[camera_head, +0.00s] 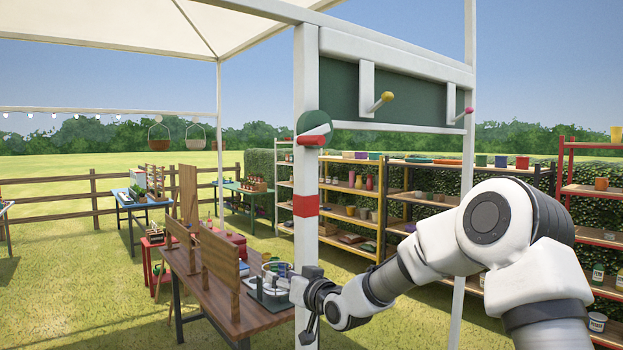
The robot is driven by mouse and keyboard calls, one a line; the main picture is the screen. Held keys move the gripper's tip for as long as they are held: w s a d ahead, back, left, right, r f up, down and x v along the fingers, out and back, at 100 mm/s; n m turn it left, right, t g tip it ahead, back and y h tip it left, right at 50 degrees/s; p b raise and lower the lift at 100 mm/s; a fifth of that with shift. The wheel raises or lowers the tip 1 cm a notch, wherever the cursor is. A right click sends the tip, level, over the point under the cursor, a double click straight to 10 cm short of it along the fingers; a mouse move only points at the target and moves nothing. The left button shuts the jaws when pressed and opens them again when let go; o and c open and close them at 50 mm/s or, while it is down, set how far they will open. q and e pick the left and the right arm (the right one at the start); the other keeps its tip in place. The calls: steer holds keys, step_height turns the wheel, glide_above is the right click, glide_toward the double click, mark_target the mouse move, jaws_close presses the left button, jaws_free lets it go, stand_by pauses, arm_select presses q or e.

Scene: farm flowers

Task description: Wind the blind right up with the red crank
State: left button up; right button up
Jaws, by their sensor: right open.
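The red crank (312,140) is a red handle with a white arm on a green disc (314,123), fixed to the white post. The blind seems to be the dark green panel (340,92) between white rails, right of the post; how far it is rolled cannot be told. My right gripper (305,303) is open and empty, low in front of the post's foot, well below the crank and apart from it. Its fingertips are small and partly lost against the post and table. My left gripper is not in view.
A yellow knob (384,99) and a pink knob (466,112) stick out at the panel. The post has a red band (306,205). A wooden table (196,290) with upright boards stands behind my gripper. Shelves (355,190) with pots stand at the back; grass lies left.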

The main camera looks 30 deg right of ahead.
steer(key=s+d+r+t, duration=0.1)
steer(key=d+r, duration=0.1)
steer(key=r, duration=0.5)
steer(key=s+d+r+t, duration=0.1)
steer(key=d+r, duration=0.1)
steer(key=r, duration=0.4)
steer(key=m+t+h, duration=0.1)
steer(key=t, duration=0.2)
glide_toward(312, 141)
steer(key=w, duration=0.2)
steer(key=d, duration=0.1)
steer(key=shift+w+r+p, duration=0.35)
steer(key=shift+w+r, duration=0.05)
steer(key=shift+w+b, duration=0.15)
steer(key=shift+b, duration=0.15)
steer(key=p+x, duration=0.1)
steer(key=x, duration=0.6)
steer(key=shift+w+r+p, duration=0.2)
steer(key=shift+w+p, duration=0.2)
steer(key=shift+w, duration=0.05)
steer(key=shift+f, duration=0.1)
steer(key=shift+w+d, duration=0.1)
steer(key=shift+c, duration=0.7)
jaws_close()
